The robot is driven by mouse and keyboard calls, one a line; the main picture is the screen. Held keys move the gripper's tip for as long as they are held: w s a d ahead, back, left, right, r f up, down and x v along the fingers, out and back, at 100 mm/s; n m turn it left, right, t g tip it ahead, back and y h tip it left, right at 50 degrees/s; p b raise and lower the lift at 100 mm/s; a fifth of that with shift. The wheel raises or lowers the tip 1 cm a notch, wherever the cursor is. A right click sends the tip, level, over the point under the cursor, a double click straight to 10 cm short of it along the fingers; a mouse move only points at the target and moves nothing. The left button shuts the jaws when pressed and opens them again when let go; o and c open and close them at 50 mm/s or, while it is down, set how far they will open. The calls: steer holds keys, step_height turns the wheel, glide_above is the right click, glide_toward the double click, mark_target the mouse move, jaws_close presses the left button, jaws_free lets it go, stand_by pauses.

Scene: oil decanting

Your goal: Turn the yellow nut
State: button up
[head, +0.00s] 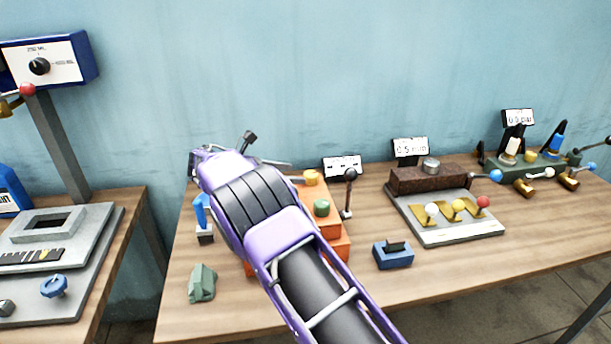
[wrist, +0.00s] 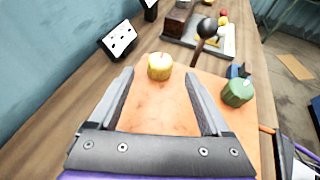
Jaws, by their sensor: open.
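The yellow nut (head: 311,177) sits on top of an orange block (head: 329,222), near its back edge. In the wrist view the yellow nut (wrist: 160,66) lies just beyond the fingertips, between their lines, and the orange block (wrist: 150,118) lies beneath. My gripper (wrist: 158,76) is open and empty, with a finger on each side. In the head view my arm hides much of the block and most of the gripper. A green nut (head: 321,207) sits on the same block; it is right of the fingers in the wrist view (wrist: 238,92).
A black-knobbed lever (head: 350,176) stands beside the block. A white display (head: 343,166) is behind it. A blue block (head: 393,254) and a grey-green piece (head: 202,283) lie on the table. A panel with coloured knobs (head: 458,230) stands to the right. The table front is mostly clear.

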steer(key=v, duration=1)
